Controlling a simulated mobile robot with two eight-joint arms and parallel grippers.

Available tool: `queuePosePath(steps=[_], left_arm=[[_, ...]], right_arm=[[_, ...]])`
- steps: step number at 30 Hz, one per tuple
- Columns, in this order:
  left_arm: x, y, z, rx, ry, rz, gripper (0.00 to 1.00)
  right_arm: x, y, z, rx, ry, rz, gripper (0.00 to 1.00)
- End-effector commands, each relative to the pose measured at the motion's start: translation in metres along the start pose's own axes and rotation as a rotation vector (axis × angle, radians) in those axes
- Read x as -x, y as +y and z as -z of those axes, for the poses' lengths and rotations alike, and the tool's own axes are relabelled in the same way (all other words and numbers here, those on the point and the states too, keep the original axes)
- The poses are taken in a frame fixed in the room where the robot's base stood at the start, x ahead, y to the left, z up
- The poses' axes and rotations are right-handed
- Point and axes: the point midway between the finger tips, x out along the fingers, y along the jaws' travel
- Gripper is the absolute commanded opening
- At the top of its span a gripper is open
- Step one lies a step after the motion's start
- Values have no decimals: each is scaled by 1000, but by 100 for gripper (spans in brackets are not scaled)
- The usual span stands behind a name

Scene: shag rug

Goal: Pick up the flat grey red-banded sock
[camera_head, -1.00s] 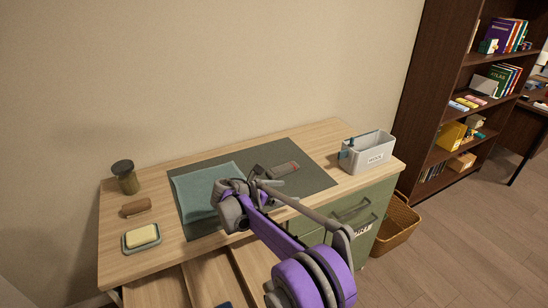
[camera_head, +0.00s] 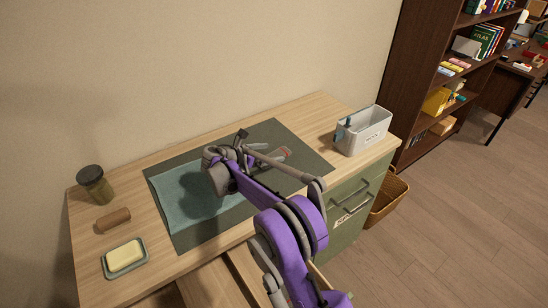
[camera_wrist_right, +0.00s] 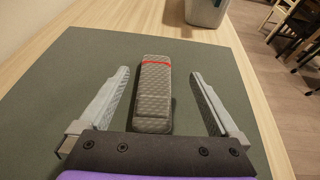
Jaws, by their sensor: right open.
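The flat grey sock (camera_wrist_right: 154,92) with a red band lies on the dark green mat (camera_wrist_right: 70,75). In the right wrist view it is between the two fingers of my right gripper (camera_wrist_right: 160,78), which is open. A gap shows on each side of the sock, wider on the right. In the head view my right arm mostly covers the sock (camera_head: 286,153), and only its red-banded end shows. My right gripper (camera_head: 243,140) is over the mat there. My left gripper is not in view.
A teal cloth (camera_head: 190,205) lies on the mat's left. A grey bin (camera_head: 364,132) stands at the desk's right end. A jar (camera_head: 95,184), a brown roll (camera_head: 112,219) and a soap dish (camera_head: 107,270) are at the left. A drawer stands open in front.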

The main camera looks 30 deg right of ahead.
Motion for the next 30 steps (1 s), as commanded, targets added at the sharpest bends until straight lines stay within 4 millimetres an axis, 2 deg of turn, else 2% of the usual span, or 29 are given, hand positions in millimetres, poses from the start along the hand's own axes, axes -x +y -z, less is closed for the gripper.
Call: queuePosePath(steps=[5,12,19,20,30], left_arm=[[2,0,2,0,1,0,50],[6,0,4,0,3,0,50],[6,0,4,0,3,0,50],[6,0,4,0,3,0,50],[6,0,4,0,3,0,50]], right_arm=[[-15,2,4,-1,0,-1,98],[-49,5,6,-1,0,1,98],[-52,5,8,0,0,-1,98],[-52,5,8,0,0,-1,94],[-51,5,8,0,1,-1,33]])
